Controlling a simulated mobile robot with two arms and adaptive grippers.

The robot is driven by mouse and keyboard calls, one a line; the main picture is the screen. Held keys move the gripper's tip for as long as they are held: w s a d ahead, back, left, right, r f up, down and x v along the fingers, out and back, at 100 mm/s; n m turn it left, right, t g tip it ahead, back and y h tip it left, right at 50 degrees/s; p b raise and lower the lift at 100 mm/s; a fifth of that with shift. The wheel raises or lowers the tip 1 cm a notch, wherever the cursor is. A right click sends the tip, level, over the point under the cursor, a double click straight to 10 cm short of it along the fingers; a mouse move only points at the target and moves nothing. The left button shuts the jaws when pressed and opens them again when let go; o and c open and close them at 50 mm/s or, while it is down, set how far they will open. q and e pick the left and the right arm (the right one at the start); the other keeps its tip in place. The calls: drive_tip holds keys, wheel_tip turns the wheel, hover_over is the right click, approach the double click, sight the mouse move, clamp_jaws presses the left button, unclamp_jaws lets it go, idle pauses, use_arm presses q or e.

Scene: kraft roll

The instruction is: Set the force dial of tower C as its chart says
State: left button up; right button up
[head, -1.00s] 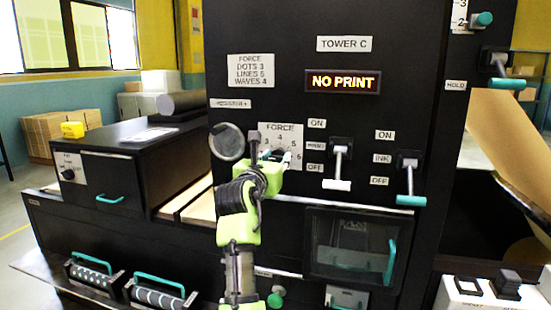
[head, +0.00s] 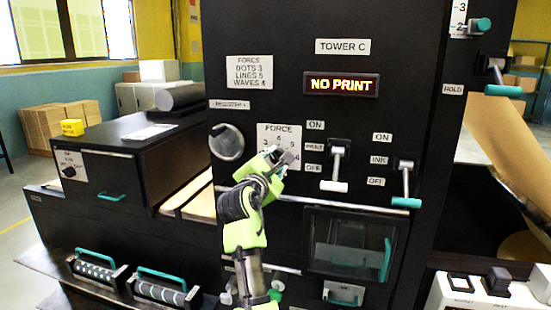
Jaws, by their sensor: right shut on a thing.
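The force dial's white plate (head: 266,136), marked FORCE with numbers, is on the black front of tower C (head: 392,70). My right gripper (head: 283,158) is at the lower right of this plate, shut on the dial knob, which it hides together with part of the scale. I cannot read the dial's setting. The chart (head: 249,72) at the upper left reads FORCE, DOTS 3, LINES 5, WAVES 4. The display (head: 341,84) shows NO PRINT. A cylinder with dots (head: 92,272) and a cylinder with another pattern (head: 160,292) sit at the lower left. My left gripper is out of view.
A round register knob (head: 226,142) is left of the plate. The print lever (head: 335,170) and ink lever (head: 405,185) are to its right, with a horizontal bar below. A window with a teal handle (head: 386,260) is lower down.

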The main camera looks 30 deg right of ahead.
drive_tip(key=m, duration=0.3)
drive_tip(key=shift+f+m+b, duration=0.1)
drive_tip(key=shift+m+b, duration=0.2)
drive_tip(key=shift+m, duration=0.1)
drive_tip(key=m+b, duration=0.1)
drive_tip(key=m, duration=0.3)
drive_tip(key=shift+f+m+b, duration=0.1)
drive_tip(key=shift+m+b, duration=0.2)
drive_tip(key=m+b, duration=0.2)
drive_tip(key=m, duration=0.3)
drive_tip(key=shift+b, duration=0.3)
drive_tip(key=m+b, duration=0.1)
drive_tip(key=m, duration=0.1)
drive_tip(key=shift+m, duration=0.7)
drive_tip(key=shift+r, duration=0.2)
drive_tip(key=o, duration=1.1)
drive_tip(key=shift+w+f, duration=0.15)
drive_tip(key=shift+f, duration=0.15)
